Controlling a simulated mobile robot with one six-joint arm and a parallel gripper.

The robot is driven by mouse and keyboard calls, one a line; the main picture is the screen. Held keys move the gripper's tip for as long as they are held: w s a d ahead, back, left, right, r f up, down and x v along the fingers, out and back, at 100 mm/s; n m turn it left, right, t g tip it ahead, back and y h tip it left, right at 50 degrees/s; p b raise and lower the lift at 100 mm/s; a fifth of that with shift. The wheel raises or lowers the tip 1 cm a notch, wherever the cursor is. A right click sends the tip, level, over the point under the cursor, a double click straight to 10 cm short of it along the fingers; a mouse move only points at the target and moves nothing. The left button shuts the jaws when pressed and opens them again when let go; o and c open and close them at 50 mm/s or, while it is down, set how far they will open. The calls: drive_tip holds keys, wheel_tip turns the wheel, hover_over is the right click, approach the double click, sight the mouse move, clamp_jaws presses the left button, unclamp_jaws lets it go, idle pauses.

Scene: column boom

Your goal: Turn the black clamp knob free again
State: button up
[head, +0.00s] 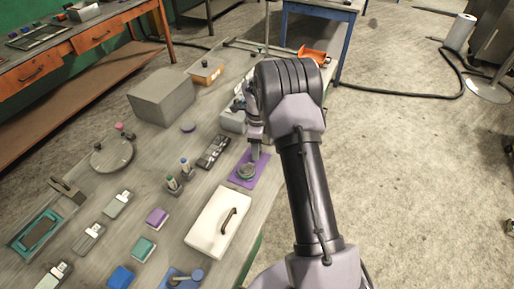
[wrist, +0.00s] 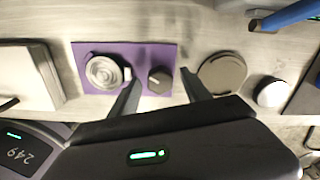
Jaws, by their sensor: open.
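The black clamp knob (wrist: 160,80) sits on a purple plate (wrist: 147,52), beside a round grey metal part (wrist: 103,70). In the wrist view my gripper (wrist: 158,75) is open, with one finger to each side of the knob in the picture. I see no contact, and the height of the fingertips above the plate is hard to tell. In the head view my gripper (head: 254,150) is over the far part of the purple plate (head: 262,174). The round grey part shows there too (head: 247,171), but the knob is hidden behind my gripper.
A white box with a dark handle (head: 215,212) lies close to the plate; it also shows in the wrist view (wrist: 22,75). A grey block (head: 165,97) stands farther back.

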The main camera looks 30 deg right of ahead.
clamp_jaws()
drive_tip(key=shift+n, duration=0.4)
drive_tip(key=n, duration=0.5)
drive_tip(key=n+p, duration=0.1)
drive_tip(key=n, duration=0.5)
drive_tip(key=shift+r, duration=0.1)
drive_tip(key=n+p, duration=0.1)
drive_tip(key=n, duration=0.5)
drive_tip(key=shift+n, duration=0.3)
drive_tip(key=n+p, duration=0.1)
drive_tip(key=n, duration=0.4)
drive_tip(key=shift+n+p, duration=0.3)
drive_tip(key=shift+n, duration=0.1)
